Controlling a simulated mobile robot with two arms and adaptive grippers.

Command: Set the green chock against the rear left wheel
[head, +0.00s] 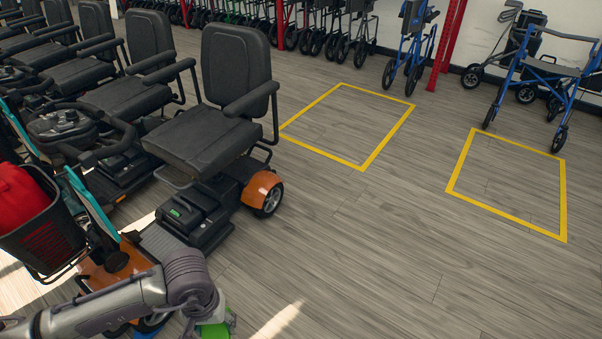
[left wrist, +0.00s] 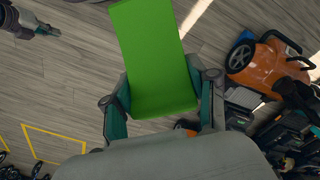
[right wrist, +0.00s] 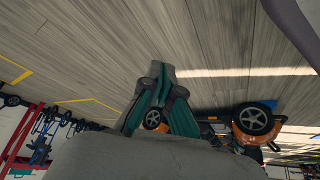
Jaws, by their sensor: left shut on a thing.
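The green chock (head: 214,330) shows at the bottom edge of the head view, partly cut off. My left gripper (left wrist: 160,92) is shut on it and holds it between both fingers. The chock fills the upper middle of the left wrist view (left wrist: 155,50). The nearest scooter's rear left wheel (head: 270,200) sits under an orange fender in the head view, apart from the chock. An orange-fendered wheel (right wrist: 152,120) shows between the finger bases of my right gripper (right wrist: 159,84), which looks shut and empty.
The scooter's front wheel (left wrist: 240,55) has a blue piece (left wrist: 246,36) beside it. A basket with a red item (head: 20,200) hangs at the left. More scooters stand behind. Yellow floor frames (head: 365,165) and blue walkers (head: 545,75) lie beyond. The floor right of the scooter is clear.

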